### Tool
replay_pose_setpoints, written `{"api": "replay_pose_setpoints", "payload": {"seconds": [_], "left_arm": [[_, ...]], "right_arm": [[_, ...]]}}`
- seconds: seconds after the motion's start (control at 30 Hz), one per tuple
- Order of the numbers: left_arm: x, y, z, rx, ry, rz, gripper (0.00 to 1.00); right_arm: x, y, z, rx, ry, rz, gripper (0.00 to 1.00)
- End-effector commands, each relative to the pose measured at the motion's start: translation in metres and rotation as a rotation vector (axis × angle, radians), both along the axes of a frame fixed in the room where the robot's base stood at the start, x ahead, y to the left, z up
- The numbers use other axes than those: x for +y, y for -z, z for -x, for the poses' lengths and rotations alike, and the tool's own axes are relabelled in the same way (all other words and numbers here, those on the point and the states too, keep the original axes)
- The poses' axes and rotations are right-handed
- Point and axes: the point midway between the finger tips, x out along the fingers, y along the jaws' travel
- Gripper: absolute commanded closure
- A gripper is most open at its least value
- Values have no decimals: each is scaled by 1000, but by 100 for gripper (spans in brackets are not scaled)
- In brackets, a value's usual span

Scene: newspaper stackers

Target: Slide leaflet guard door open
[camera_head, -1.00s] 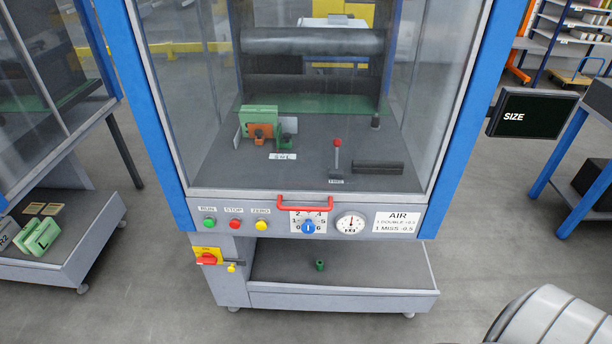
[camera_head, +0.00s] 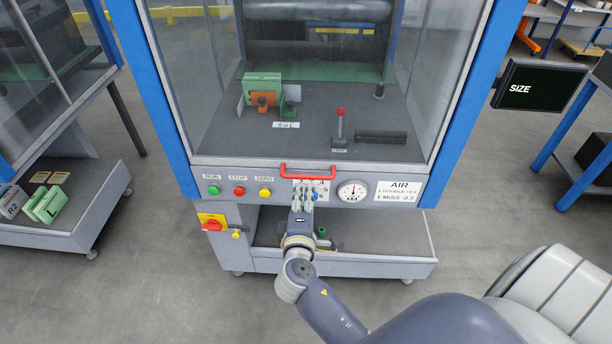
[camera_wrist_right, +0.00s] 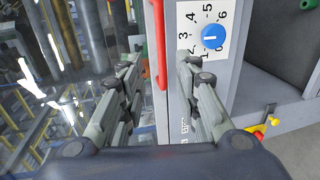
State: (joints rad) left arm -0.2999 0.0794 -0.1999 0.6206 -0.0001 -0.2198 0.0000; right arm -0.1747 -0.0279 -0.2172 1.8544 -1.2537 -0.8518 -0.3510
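The guard door (camera_head: 205,100) is a clear pane across the front of the blue-framed machine. It is down, and a red bar handle (camera_head: 307,171) shows at its lower edge above the control panel. My right gripper (camera_head: 303,189) is in front of the panel, just below the handle in the head view. In the right wrist view the open gripper (camera_wrist_right: 160,65) has a finger on each side of the red handle (camera_wrist_right: 157,50). The fingers look apart from it; contact cannot be told. My left gripper is out of view.
Below is a grey shelf (camera_head: 345,266). Behind the pane are a red-knobbed lever (camera_head: 340,127) and green blocks (camera_head: 262,86). A SIZE screen (camera_head: 540,84) stands at right.

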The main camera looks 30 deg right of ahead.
Motion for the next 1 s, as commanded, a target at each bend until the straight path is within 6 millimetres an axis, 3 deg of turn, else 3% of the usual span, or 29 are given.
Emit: {"api": "replay_pose_setpoints", "payload": {"seconds": [0.5,1.0], "left_arm": [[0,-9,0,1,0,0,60],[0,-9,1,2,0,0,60]], "right_arm": [[-47,18,-71,2,-3,-3,70],[-55,22,-82,2,-3,-4,72]]}}
